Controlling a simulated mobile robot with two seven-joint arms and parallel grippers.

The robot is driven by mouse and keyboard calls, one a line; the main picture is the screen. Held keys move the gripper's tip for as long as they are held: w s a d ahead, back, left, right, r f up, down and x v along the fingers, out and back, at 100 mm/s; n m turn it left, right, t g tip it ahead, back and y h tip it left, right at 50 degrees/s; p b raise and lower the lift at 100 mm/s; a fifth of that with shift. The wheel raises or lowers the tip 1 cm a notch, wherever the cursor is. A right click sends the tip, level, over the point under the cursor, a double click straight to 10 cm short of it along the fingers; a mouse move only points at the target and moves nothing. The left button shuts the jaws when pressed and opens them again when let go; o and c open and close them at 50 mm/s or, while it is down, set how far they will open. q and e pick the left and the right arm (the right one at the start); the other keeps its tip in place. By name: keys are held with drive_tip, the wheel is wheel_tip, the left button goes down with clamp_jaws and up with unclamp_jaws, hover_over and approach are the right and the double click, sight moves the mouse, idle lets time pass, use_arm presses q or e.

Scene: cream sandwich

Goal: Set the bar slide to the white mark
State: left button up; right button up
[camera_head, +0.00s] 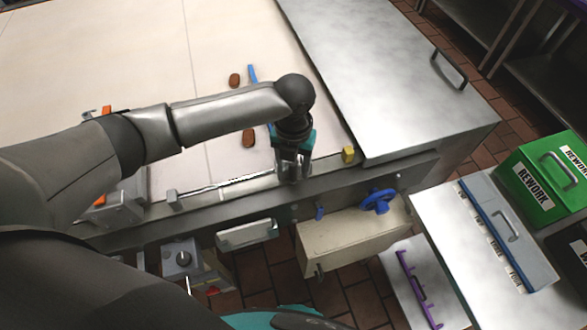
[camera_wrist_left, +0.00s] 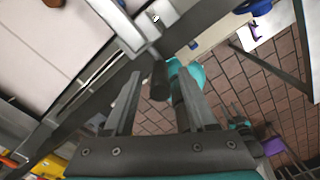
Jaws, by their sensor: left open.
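My left gripper (camera_head: 292,172) reaches down over the front rail of the belt table. In the left wrist view its two fingers (camera_wrist_left: 158,98) stand apart, with a dark round-ended knob (camera_wrist_left: 160,80) showing between their tips. I cannot tell whether they touch it. The knob seems to belong to the bar slide; the gripper hides that part in the head view. A pale, shiny strip (camera_head: 235,187) runs along the rail left of the gripper. A small white spot (camera_wrist_left: 155,18) shows on the rail in the wrist view; I cannot tell if it is the white mark. My right gripper is not in view.
A yellow block (camera_head: 348,155) is right of the gripper, and a grey block (camera_head: 174,200) is left on the rail. A blue handwheel (camera_head: 379,201) and beige box (camera_head: 345,236) are below. Brown pieces (camera_head: 249,138) lie on the cream belt (camera_head: 110,50).

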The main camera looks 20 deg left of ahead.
use_arm(q)
drive_tip(key=shift+f, duration=1.1)
clamp_jaws()
idle(0.7)
